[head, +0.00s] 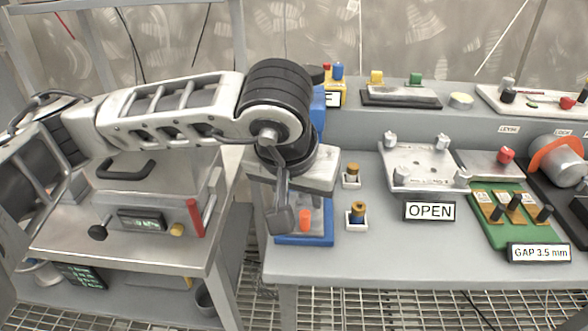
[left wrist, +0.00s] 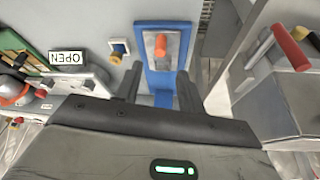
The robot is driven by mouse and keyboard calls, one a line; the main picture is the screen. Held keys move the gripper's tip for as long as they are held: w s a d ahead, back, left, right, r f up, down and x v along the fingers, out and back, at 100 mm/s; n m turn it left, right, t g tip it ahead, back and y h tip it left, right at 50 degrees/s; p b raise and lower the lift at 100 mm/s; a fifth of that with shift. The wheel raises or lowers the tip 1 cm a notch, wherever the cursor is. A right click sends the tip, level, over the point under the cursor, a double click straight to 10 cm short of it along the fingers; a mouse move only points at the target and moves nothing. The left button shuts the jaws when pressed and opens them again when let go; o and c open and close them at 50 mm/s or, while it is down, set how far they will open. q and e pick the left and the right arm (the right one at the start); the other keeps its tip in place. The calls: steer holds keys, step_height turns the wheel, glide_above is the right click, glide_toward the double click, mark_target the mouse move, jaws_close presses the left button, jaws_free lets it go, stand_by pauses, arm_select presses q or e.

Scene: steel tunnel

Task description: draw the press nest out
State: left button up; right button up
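The press (head: 318,232) is a blue-framed unit at the left end of the right-hand bench, mostly hidden behind my left arm. An orange upright knob (head: 305,220) stands on a grey strip in its blue base; I take this as the nest's handle. The knob also shows in the left wrist view (left wrist: 160,46), ahead of the fingers. My left gripper (head: 282,212) points down over the press. In the left wrist view its two fingers (left wrist: 160,90) are apart with nothing between them, short of the knob. My right gripper is not in view.
Two small white-based posts (head: 356,215) stand just right of the press. Beyond are a metal plate with an OPEN sign (head: 430,211) and a green board (head: 505,215). Left, across a gap, a steel bench carries a box with a red handle (head: 194,218).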

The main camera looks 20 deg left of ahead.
arm_select(q)
steer(key=v, duration=0.6)
steer(key=shift+r, duration=0.35)
steer(key=shift+s, duration=0.2)
